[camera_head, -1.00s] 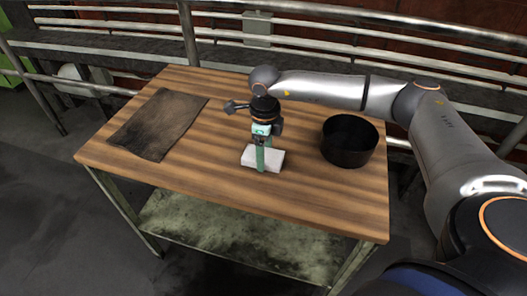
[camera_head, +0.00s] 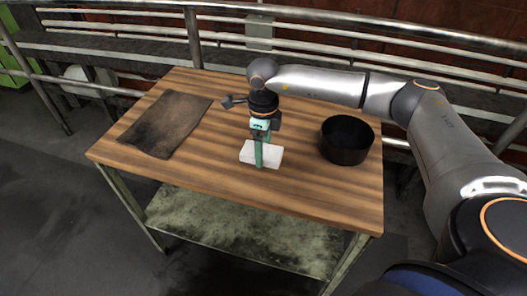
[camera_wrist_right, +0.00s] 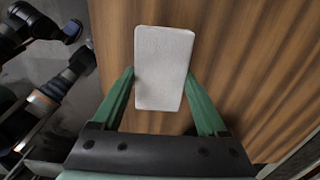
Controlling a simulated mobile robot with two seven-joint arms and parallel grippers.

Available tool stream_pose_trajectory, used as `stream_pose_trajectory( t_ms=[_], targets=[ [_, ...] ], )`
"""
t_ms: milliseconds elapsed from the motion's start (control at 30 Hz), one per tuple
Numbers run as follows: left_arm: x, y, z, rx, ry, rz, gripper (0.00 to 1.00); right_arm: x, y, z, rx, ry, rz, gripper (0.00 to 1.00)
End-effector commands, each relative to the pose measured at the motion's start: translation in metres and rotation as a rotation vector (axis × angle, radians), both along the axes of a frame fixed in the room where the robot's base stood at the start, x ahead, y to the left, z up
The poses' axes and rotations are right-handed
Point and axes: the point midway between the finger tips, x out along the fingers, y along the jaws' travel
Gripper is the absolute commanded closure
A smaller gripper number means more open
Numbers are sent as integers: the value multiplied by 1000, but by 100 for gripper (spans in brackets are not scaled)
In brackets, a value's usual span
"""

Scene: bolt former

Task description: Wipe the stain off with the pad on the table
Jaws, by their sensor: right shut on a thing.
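The white pad (camera_head: 272,155) is a small rectangular block over the front middle of the wooden table (camera_head: 220,180). My right gripper (camera_head: 259,156), with green fingers, comes down from above and is shut on the pad. The pad also shows between the fingers in the right wrist view (camera_wrist_right: 164,68). I cannot tell whether its underside touches the tabletop. A dark brown, smudged mat (camera_head: 166,124) lies flat on the table's left side, left of the gripper. I cannot make out a separate stain on the bare wood. My left gripper is out of view.
A round black pot (camera_head: 346,139) stands on the table's right side, close to my right forearm. A metal railing (camera_head: 340,38) runs behind the table. The tabletop between mat and pad is clear. A lower shelf (camera_head: 240,230) shows under the table.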

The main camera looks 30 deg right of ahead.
Motion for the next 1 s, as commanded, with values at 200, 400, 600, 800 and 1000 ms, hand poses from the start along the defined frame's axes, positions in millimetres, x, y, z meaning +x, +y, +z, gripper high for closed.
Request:
stream_pose_trajectory(
  t_ms=[200, 400, 600, 800, 1000],
  targets=[
    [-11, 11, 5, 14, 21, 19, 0, 2, -1, 24, 1, -2, -2, 69],
    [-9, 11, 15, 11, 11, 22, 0, 4, -1, 37, 1, -1, -3, 69],
    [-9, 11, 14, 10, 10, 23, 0, 4, -2, 37, 1, -1, -3, 69],
    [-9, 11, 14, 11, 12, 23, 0, 4, -2, 36, 1, -1, -3, 69],
    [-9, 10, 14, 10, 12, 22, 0, 3, -1, 36, 1, -1, 4, 69]
  ],
)
